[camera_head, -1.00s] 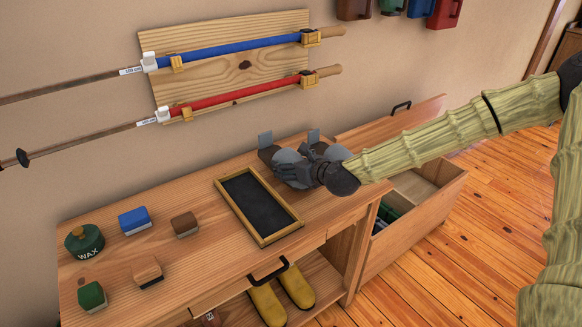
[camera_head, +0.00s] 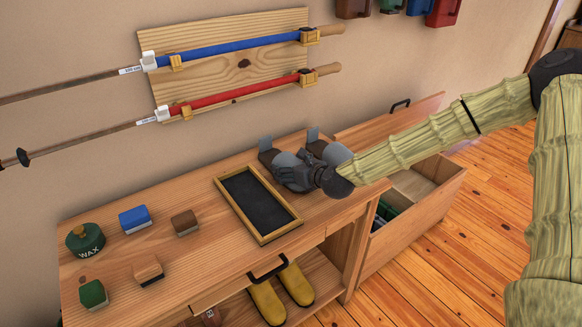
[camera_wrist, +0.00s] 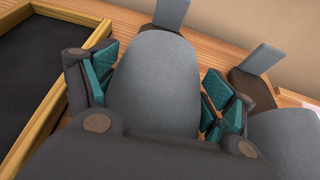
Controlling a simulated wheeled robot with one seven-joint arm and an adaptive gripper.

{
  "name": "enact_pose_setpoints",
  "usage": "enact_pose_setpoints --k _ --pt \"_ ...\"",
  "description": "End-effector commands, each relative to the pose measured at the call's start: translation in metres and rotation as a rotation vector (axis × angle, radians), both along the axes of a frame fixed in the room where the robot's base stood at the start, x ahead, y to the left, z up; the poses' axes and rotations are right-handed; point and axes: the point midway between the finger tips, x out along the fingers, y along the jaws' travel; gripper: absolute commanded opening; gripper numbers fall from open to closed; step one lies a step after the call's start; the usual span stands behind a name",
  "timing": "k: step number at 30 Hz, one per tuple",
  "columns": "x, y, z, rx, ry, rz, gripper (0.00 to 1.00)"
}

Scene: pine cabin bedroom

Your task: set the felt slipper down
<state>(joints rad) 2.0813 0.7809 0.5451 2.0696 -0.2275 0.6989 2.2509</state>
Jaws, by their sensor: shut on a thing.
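My gripper (camera_head: 291,176) is shut on a grey felt slipper (camera_head: 283,158) over the back right of the wooden bench top (camera_head: 215,178). In the wrist view this slipper (camera_wrist: 155,82) sits between the teal finger pads, with its upright grey tab (camera_wrist: 171,13) at the far end. My gripper hides part of it in the head view, and I cannot tell whether its sole touches the bench. A matching slipper (camera_head: 338,154) stands close on its right; it also shows at the right of the wrist view (camera_wrist: 288,140).
A framed slate tray (camera_head: 257,203) lies just left of the slippers. A wax tin (camera_head: 85,240) and several small blocks (camera_head: 135,219) stand farther left. An open drawer (camera_head: 425,208) is at the right, and yellow boots (camera_head: 295,284) are below.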

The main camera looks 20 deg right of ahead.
Motion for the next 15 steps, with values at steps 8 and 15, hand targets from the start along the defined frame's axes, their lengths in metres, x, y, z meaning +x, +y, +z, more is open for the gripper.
enact_pose_setpoints --k 8,15 --pt "-0.0002 -0.0002 -0.0014 0.001 0.000 0.000 1.00" --pt "-0.0002 -0.0001 -0.0011 0.000 0.000 0.000 1.00"
